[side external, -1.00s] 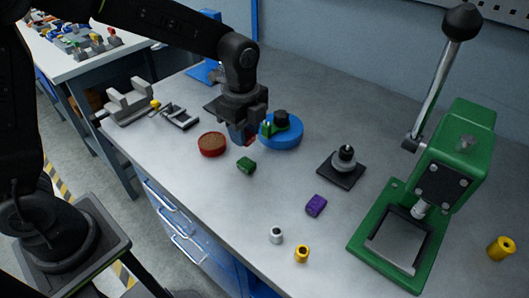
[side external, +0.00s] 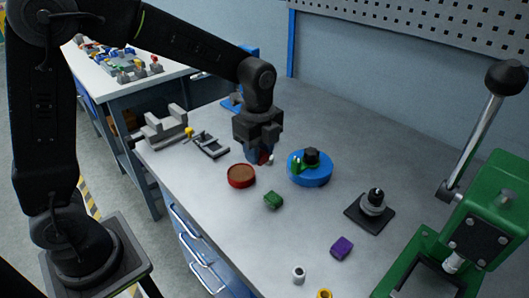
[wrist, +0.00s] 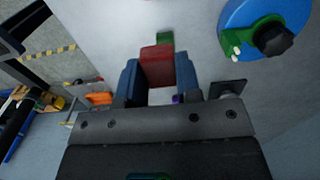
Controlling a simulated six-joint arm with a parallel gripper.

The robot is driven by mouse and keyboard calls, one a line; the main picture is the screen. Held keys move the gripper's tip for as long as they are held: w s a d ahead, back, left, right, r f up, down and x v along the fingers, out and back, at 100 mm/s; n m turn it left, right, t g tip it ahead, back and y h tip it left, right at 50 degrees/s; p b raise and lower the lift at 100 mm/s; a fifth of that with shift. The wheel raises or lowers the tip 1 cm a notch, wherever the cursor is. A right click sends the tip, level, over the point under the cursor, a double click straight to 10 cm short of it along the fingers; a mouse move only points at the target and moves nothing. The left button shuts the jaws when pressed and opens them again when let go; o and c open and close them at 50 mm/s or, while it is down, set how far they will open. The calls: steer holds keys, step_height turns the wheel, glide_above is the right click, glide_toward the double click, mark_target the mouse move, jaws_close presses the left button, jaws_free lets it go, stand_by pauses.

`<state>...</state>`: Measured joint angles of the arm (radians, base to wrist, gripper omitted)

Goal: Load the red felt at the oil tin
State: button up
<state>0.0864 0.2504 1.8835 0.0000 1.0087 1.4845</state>
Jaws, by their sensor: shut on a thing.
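My gripper (side external: 261,158) is shut on the red felt (wrist: 157,65), a small red block between the two blue fingers in the wrist view. In the side view only a sliver of the red felt (side external: 264,158) shows below the fingers. The oil tin, a round red tin with a brown top (side external: 241,176), stands on the bench just in front of and left of the gripper. The felt is held above the bench, apart from the tin. I cannot make out the tin in the wrist view.
A blue disc (side external: 310,175) with a green part and black knob stands close right of the gripper. A green block (side external: 273,201) lies in front. A purple block (side external: 341,247), a black-based post (side external: 370,208) and a green press (side external: 487,230) are right. Grey fixtures (side external: 165,128) are left.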

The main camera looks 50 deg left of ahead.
glide_above(241, 173)
steer(key=shift+f, duration=3.65)
steer(key=shift+f, duration=0.6)
steer(key=shift+r, duration=3.6)
